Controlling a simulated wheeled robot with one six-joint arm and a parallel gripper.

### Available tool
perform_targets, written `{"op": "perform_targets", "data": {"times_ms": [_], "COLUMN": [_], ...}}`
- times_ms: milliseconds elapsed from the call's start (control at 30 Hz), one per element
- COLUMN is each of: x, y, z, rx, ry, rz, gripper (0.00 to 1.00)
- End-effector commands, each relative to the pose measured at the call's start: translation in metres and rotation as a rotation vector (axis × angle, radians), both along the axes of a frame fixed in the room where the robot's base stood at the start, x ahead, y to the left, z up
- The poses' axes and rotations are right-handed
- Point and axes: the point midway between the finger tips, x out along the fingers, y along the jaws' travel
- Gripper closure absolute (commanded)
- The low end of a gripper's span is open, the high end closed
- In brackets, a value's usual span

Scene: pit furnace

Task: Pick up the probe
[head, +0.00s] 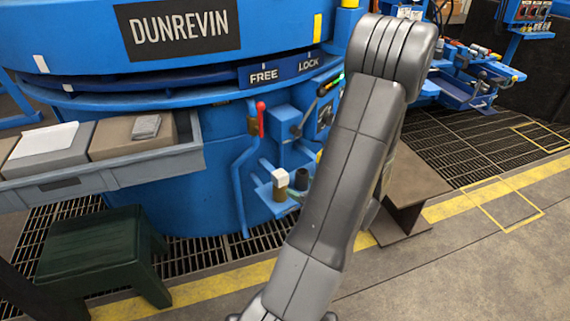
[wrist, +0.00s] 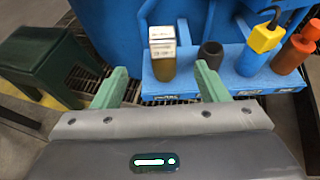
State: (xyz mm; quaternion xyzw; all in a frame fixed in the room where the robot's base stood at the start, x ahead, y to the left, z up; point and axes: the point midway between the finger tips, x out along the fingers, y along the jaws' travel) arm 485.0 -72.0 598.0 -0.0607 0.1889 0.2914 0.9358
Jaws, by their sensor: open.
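My gripper (wrist: 161,70) is open and empty, its two green fingers apart in the wrist view. A blue shelf (wrist: 286,88) lies just beyond the fingertips with several upright pieces on it. A brass cylinder with a white block top (wrist: 162,50) stands between the fingers' lines, beyond the tips. To its right are a dark hollow holder (wrist: 210,54), a blue cylinder with a yellow head and black cable (wrist: 260,42), and an orange piece (wrist: 295,48). No readable label tells which is the probe. In the head view my arm hides the gripper; the white-topped piece (head: 280,180) shows.
A large blue furnace body (head: 200,150) rises behind the shelf, with a red-handled lever (head: 261,120). A grey tray (head: 150,172) juts out at left above a dark green stool (head: 95,250). A brown metal stand (head: 415,185) is right of my arm. Floor at lower right is clear.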

Motion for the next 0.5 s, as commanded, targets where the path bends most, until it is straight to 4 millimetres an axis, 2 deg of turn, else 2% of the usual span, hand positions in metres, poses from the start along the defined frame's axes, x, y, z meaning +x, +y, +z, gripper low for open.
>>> {"op": "perform_targets", "data": {"times_ms": [133,500], "x": [0.012,0.061], "y": [0.004,0.039], "z": [-0.006,-0.031], "rx": [0.01,0.008], "ry": [-0.003,-0.002], "rz": [-0.011,-0.009], "gripper": [0.33,0.33]}}
